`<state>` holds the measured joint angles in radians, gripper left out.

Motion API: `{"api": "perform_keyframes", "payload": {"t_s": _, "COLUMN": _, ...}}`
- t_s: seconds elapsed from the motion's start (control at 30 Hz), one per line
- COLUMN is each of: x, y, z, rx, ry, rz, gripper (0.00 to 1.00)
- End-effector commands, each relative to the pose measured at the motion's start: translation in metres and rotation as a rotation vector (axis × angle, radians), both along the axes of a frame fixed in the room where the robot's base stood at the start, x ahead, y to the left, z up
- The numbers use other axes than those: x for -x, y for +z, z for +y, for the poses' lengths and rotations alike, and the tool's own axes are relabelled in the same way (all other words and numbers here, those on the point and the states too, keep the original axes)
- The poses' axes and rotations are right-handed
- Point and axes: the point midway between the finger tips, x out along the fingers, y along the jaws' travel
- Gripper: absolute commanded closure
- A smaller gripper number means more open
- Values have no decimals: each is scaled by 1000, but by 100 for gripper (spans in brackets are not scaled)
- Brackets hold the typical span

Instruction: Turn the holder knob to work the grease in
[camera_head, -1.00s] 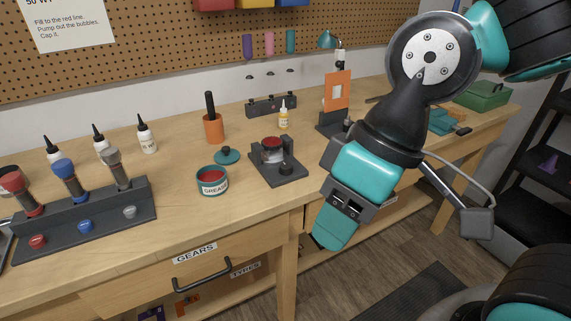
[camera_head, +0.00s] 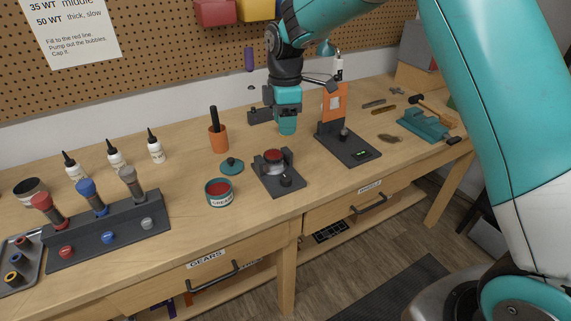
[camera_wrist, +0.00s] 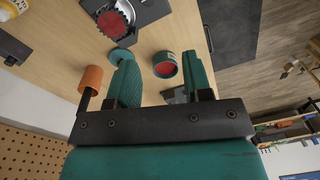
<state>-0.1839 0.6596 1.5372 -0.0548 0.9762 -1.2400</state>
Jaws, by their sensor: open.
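The holder (camera_head: 291,187) is a dark grey stand on the bench in the head view, with a round red-topped part (camera_head: 273,156) seated in it. Its dark knob (camera_head: 286,181) is at the stand's front. My gripper (camera_head: 287,131) points down behind the holder, apart from it, and touches nothing that I can see. In the wrist view the two teal fingers (camera_wrist: 160,62) are spread, with nothing held between them. The red-centred toothed part (camera_wrist: 110,20) shows at the top there; I cannot make out the knob clearly.
The open grease tin (camera_head: 219,193) and its teal lid (camera_head: 232,166) are left of the holder. An orange cup (camera_head: 218,138) with a dark handle stands behind them. An orange-panelled stand (camera_head: 334,104) rises to the right. Bare bench lies in front of the tin.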

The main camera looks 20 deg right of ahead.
Motion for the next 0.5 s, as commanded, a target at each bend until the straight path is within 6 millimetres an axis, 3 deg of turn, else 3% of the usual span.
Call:
{"api": "perform_keyframes", "payload": {"t_s": 0.17, "x": -20, "y": -12, "z": -6, "rx": 20, "ry": 71, "rz": 11, "gripper": 54}}
{"api": "perform_keyframes", "payload": {"t_s": 0.33, "x": -19, "y": -29, "z": -7, "rx": 21, "ry": 79, "rz": 16, "gripper": 54}}
{"api": "perform_keyframes", "payload": {"t_s": 0.5, "x": -17, "y": -64, "z": -7, "rx": 21, "ry": 78, "rz": 18, "gripper": 54}}
